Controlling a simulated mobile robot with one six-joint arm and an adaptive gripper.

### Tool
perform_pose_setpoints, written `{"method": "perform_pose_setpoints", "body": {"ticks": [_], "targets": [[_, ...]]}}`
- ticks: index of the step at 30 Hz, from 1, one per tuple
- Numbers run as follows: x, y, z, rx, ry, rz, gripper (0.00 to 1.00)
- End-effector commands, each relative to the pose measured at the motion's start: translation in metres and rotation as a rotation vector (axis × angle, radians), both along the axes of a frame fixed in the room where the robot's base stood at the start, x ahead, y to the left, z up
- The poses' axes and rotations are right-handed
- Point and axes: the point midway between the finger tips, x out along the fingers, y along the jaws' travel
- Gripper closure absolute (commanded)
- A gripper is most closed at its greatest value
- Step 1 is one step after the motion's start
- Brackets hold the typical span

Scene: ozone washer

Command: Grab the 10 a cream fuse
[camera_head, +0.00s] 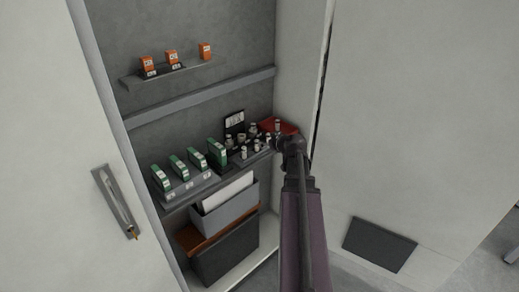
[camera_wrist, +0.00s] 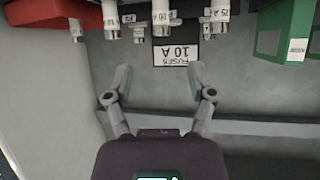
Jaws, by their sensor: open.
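In the wrist view, which appears upside down, several pale fuses hang along the top edge. Two cream ones there, a left one (camera_wrist: 110,18) and a middle one (camera_wrist: 161,18), carry "10 A" markings, partly cut off. A fuse to the right (camera_wrist: 221,14) reads "25 A". A sign (camera_wrist: 177,55) reading "FUSES 10 A" is on the wall behind. My gripper (camera_wrist: 160,73) is open and empty, apart from the fuses. In the head view, small fuses (camera_head: 243,152) stand on the middle shelf, beside my gripper (camera_head: 281,142); their ratings are too small to read there.
Green modules (camera_head: 194,163) stand left of the fuses on the shelf. A red box (camera_head: 280,127) lies at its right end, close to my gripper. Orange relays (camera_head: 172,56) sit on the upper shelf. A grey box (camera_head: 226,207) stands below. The cabinet's side panel (camera_head: 300,60) is close at right.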

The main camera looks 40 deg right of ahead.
Motion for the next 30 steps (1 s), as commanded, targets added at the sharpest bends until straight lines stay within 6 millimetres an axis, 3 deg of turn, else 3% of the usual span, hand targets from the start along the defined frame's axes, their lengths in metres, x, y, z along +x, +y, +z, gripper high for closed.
{"method": "perform_pose_setpoints", "body": {"ticks": [7, 23, 30], "targets": [[0.028, -0.004, -0.017, 0.0, 0.0, 0.0, 0.29], [0.035, -0.004, -0.019, -0.001, 0.0, 0.0, 0.29], [0.054, -0.006, -0.03, -0.001, 0.0, 0.0, 0.29]]}}
